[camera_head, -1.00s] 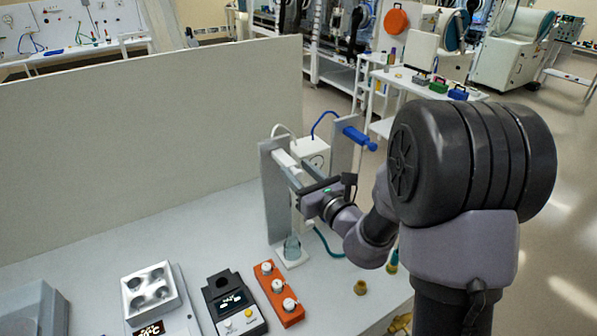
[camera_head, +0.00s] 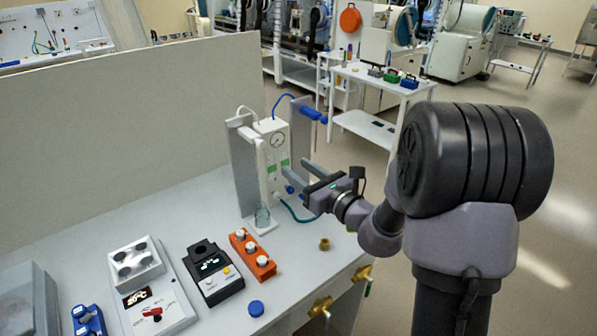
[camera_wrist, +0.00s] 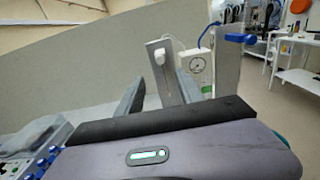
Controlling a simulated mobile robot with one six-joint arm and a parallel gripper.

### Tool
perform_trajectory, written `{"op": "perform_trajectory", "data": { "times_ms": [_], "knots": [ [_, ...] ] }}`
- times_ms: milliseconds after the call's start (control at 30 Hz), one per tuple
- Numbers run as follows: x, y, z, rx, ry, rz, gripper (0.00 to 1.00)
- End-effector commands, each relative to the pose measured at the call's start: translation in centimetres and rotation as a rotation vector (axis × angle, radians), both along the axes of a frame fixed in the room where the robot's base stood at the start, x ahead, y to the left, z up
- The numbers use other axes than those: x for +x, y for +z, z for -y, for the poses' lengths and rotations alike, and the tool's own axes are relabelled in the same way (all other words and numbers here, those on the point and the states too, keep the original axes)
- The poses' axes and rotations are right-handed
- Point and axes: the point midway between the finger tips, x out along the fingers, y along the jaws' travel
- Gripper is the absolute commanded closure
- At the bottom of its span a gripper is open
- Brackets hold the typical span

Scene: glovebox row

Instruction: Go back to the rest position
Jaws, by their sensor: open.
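My gripper (camera_head: 305,177) is open and empty in the head view, in front of and to the right of a white apparatus (camera_head: 274,150) with a round dial and grey side plates. Its fingers point toward the apparatus, with a visible gap between them and it in the head view. In the wrist view, the two grey fingers (camera_wrist: 155,90) stand apart with nothing between them, and the dial apparatus (camera_wrist: 200,72) shows behind them. My dark arm reaches in from the right. A small clear glass vessel (camera_head: 262,217) stands on the white base of the apparatus.
On the bench (camera_head: 215,225) stand an orange rack (camera_head: 253,255), a black device (camera_head: 215,272) and a white heater block (camera_head: 150,290). A blue cap (camera_head: 256,308) and a brass piece (camera_head: 324,244) lie near the front edge. A tall grey panel (camera_head: 130,140) closes the back.

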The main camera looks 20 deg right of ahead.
Motion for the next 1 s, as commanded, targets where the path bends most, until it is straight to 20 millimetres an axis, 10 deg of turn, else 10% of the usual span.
{"op": "perform_trajectory", "data": {
  "times_ms": [233,333,500,567,700,1000],
  "knots": [
    [-0.3,0.2,-0.8,-0.017,0.025,0.004,0.56],
    [-2.6,1.1,-5.7,-0.132,0.185,0.021,0.56],
    [-15.3,-0.6,-17.5,-0.655,0.7,0.092,0.56],
    [-21.0,-3.1,-19.0,-0.926,0.877,0.131,0.56],
    [-30.3,-9.0,-15.4,-1.628,1.144,0.239,0.56],
    [-32.8,-9.9,-9.2,-2.197,1.198,0.308,0.56]
  ]
}}
